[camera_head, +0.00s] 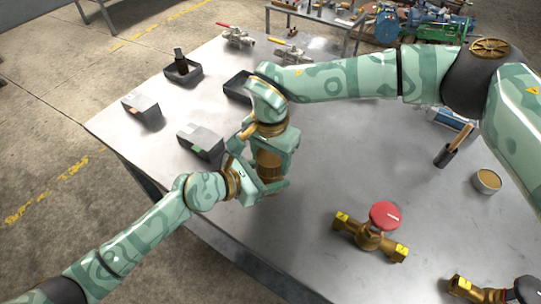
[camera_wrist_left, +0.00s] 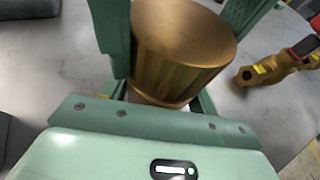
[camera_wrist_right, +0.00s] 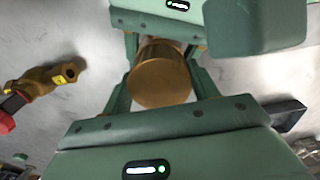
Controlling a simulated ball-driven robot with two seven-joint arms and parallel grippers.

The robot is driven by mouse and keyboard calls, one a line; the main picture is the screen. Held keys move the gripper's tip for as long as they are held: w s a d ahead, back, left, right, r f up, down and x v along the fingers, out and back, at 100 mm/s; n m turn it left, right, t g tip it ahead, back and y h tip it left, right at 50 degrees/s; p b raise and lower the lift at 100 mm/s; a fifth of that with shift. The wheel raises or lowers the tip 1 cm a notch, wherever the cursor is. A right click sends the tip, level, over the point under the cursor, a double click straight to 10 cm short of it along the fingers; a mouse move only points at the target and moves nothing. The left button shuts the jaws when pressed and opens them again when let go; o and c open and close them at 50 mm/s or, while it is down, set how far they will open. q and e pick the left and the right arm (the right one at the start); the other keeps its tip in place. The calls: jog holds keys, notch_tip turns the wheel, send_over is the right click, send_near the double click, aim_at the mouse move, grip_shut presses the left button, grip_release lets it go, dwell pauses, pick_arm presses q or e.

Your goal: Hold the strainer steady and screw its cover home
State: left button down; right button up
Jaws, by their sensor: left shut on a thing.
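A brass strainer (camera_head: 268,160) with a round body is between my two grippers over the table's front left part. It also shows in the left wrist view (camera_wrist_left: 180,55) and in the right wrist view (camera_wrist_right: 160,78). My left gripper (camera_head: 274,187) comes from the lower left and is shut on it. My right gripper (camera_head: 270,147) is over it from above, with fingers on both sides of the brass; whether they touch it I cannot tell. I cannot make out the seam between cover and body; the grippers hide much of it.
A grey box (camera_head: 200,143), another grey box (camera_head: 142,112) and a dark tray (camera_head: 183,72) lie to the left. A red-knobbed brass valve (camera_head: 370,239) stands to the right, with a tin (camera_head: 487,181) and black cup (camera_head: 444,157) beyond. Bare metal table lies between.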

jog(key=m, duration=1.3)
jog(key=shift+s, duration=0.1)
jog(key=o, duration=1.1)
jog(key=shift+r, duration=2.25)
